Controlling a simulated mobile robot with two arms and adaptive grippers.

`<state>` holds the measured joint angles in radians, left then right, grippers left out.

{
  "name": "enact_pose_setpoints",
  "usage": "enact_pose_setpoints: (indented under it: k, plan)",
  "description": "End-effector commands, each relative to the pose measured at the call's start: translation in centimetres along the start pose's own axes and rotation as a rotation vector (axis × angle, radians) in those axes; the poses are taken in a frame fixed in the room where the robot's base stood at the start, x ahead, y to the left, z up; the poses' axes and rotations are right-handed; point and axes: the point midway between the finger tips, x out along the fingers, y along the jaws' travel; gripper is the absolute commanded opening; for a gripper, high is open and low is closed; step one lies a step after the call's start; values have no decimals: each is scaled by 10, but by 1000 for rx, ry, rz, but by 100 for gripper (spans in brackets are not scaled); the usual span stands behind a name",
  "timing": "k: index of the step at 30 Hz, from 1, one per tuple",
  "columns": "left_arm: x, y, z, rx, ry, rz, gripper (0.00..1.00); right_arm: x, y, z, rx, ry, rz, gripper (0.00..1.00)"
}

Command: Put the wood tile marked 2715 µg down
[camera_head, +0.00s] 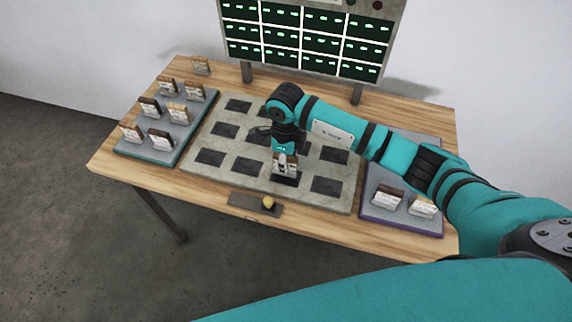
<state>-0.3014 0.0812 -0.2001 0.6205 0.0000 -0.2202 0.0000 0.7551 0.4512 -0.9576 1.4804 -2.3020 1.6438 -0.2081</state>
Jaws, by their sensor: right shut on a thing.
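My right gripper (285,155) reaches in from the right over the grey board (225,180) and points down. It is shut on a small wood tile (291,170) with a pale label face, held upright. The tile is at a dark grooved pad in the front row of the board. I cannot tell whether its lower edge touches the pad. The label is too small to read, so I cannot confirm the mark 2715 µg. My left gripper is not in view.
A left tray (143,154) holds several tiles; a purple-edged right tray (400,222) holds tiles, partly hidden by my arm. One tile (200,66) stands at the table's back left. A display (302,42) stands behind. A knobbed box (240,202) is in front. Other visible pads look empty.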

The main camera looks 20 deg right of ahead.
Motion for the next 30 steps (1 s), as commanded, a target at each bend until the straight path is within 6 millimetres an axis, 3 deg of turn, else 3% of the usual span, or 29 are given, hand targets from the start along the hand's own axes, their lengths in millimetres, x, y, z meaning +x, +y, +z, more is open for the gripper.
enact_pose_setpoints:
  k: [6, 17, 18, 23, 30]
  plan:
    - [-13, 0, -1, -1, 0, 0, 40, 24, 1, 0, 1, 1, 3, 0]
    - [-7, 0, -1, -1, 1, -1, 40, 30, 1, -1, 0, 1, 1, 0]
    - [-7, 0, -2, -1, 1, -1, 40, 31, 1, -1, 0, 2, 1, 17]
    - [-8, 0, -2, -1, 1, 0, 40, 30, 1, -1, 0, 2, 2, 38]
    - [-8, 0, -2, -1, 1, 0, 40, 29, 1, -1, 0, 2, 2, 39]
